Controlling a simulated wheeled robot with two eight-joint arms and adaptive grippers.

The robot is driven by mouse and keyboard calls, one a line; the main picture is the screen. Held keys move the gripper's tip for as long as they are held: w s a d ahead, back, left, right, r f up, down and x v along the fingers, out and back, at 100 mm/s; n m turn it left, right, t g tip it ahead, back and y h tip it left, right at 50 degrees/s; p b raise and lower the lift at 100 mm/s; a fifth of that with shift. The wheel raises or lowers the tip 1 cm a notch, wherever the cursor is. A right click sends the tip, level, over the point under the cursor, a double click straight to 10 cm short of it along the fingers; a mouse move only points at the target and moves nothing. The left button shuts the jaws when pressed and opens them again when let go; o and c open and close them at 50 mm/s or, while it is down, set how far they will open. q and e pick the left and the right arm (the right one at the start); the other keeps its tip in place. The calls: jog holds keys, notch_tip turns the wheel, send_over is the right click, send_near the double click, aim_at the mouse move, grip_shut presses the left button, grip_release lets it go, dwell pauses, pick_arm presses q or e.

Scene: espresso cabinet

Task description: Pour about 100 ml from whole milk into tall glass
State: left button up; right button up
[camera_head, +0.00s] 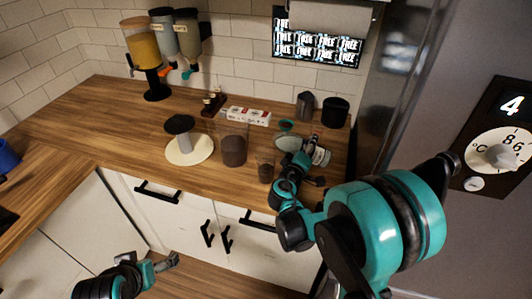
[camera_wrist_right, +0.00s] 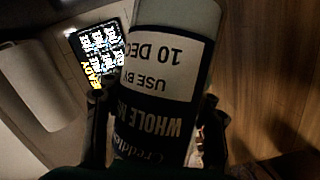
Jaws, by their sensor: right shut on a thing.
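The whole milk bottle (camera_wrist_right: 170,70) fills the middle of the right wrist view, with its white and dark label upside down there. My right gripper (camera_wrist_right: 155,120) is shut around it, one finger on each side. In the head view, the bottle (camera_head: 321,157) shows as a pale, tilted shape at my right gripper (camera_head: 304,160), over the counter's right part. A small, narrow, dark-looking glass (camera_head: 265,169) stands just left of that gripper, apart from it; I cannot tell whether it is the tall glass. My left gripper (camera_head: 165,263) is low in front of the cabinets, away from the counter; its jaws are unclear.
A larger clear container with brown contents (camera_head: 233,150) stands left of the small glass. A black-topped item (camera_head: 180,127) stands on a pale round board (camera_head: 190,155).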

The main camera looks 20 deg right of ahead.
jog(key=shift+d+r+n+h+p, duration=0.2)
jog(key=shift+r+n+h+p, duration=0.2)
jog(key=shift+r+n, duration=0.5)
dwell(0.9)
jog(key=shift+a+r+n+t, duration=0.2)
jog(key=shift+r+n, duration=0.15)
jog(key=shift+r, duration=0.15)
jog(key=shift+a+r+n+t, duration=0.2)
jog(key=shift+r+n, duration=0.15)
jog(key=shift+r, duration=0.15)
dwell(2.2)
